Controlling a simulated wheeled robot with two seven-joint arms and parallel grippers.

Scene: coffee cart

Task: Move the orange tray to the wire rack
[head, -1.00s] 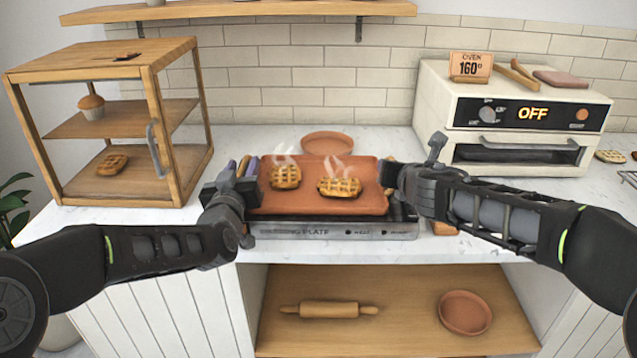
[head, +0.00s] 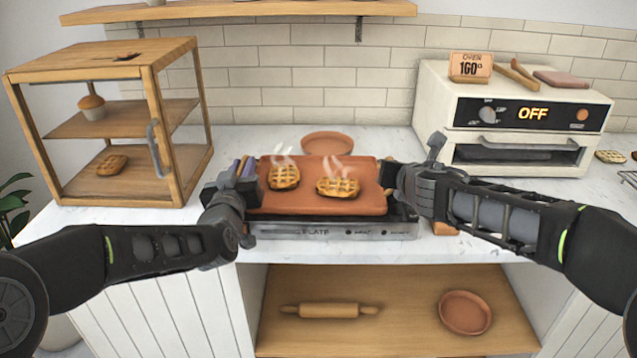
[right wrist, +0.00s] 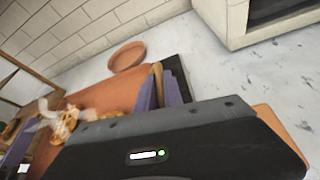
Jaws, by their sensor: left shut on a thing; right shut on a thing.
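The orange tray (head: 325,205) is in the middle of the head view, over a hot plate (head: 330,231). Two steaming lattice pastries lie on it, one on the left (head: 284,177) and one on the right (head: 338,188). My left gripper (head: 245,185) is shut on the tray's left side. My right gripper (head: 388,175) is shut on its right side; in the right wrist view its purple-padded fingers (right wrist: 165,88) are at the tray's edge. I cannot tell if the tray touches the plate. The wire rack (head: 627,177) shows only partly at the right edge.
A wooden cabinet (head: 152,120) with baked goods stands at left. A white oven (head: 515,125) reading OFF stands at back right. An empty terracotta dish (head: 327,144) is behind the tray. A rolling pin (head: 330,310) and another dish (head: 465,312) are on the lower shelf.

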